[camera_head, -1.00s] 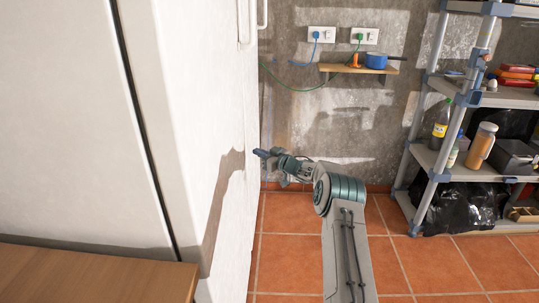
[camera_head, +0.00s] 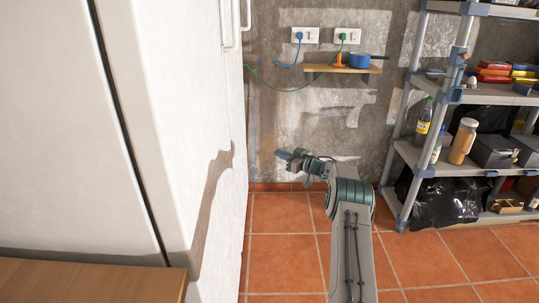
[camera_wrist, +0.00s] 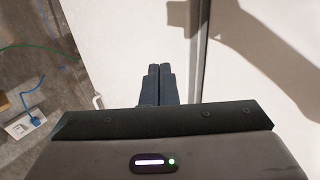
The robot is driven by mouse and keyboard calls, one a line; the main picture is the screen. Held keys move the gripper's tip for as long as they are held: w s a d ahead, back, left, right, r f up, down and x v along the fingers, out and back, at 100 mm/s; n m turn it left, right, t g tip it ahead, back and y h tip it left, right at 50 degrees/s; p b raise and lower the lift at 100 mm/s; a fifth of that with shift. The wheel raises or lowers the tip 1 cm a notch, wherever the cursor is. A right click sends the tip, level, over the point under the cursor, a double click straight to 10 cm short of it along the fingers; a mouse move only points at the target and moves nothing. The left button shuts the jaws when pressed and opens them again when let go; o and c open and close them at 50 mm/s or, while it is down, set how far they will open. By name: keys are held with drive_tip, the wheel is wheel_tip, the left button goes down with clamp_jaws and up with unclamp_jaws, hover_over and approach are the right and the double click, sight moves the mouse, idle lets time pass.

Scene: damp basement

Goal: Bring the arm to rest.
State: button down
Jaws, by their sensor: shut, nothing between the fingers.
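My gripper (camera_head: 285,154) is at the end of my arm, which reaches forward over the tiled floor in the head view. It points left toward the white fridge-like cabinet (camera_head: 185,120) and is apart from it in that view. In the wrist view my gripper's two dark fingers (camera_wrist: 158,84) lie side by side, shut and empty. The white cabinet front (camera_wrist: 130,40) shows beyond them, with a dark vertical gap to their right.
A grey shelf unit (camera_head: 408,150) with bottles and boxes stands at the right. A small wooden wall shelf (camera_head: 325,68) holds a blue pot (camera_head: 360,60). A wooden tabletop (camera_head: 90,283) is at lower left. Open tiled floor (camera_head: 285,262) lies between.

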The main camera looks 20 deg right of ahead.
drive_tip(key=shift+s+d, duration=0.15)
drive_tip(key=shift+d, duration=0.3)
drive_tip(key=shift+r, duration=0.1)
drive_tip(key=s+a+r+m+t+h+p, duration=0.1)
drive_tip(key=s+a+r+m+h+p, duration=0.3)
drive_tip(key=r, duration=0.8)
drive_tip(key=d+r+m+t+h+p, duration=0.15)
drive_tip(key=r+h, duration=0.45)
drive_tip(key=r, duration=0.6)
drive_tip(key=s+a+r+m+g+h+p, duration=0.2)
drive_tip(key=s+a+r+g+p, duration=0.15)
drive_tip(key=s, duration=0.75)
drive_tip(key=s+a+r+m+g+h+p, duration=0.1)
drive_tip(key=s+a+r+g+h+p, duration=0.2)
drive_tip(key=s, duration=0.9)
drive_tip(key=s+a+f+g+y+p, duration=0.1)
drive_tip(key=s+a+g, duration=0.1)
drive_tip(key=s, duration=0.7)
drive_tip(key=s+a+f+g+y+p, duration=0.1)
drive_tip(key=s+a+f+g, duration=0.1)
drive_tip(key=s, duration=0.8)
drive_tip(key=s+a+f+g+y+p, duration=0.1)
drive_tip(key=s+a+f+g+p, duration=0.1)
drive_tip(key=s, duration=0.7)
drive_tip(key=shift+s+a+f+g+y, duration=0.2)
drive_tip(key=shift+a+g+y, duration=0.1)
drive_tip(key=shift+a+g, duration=0.25)
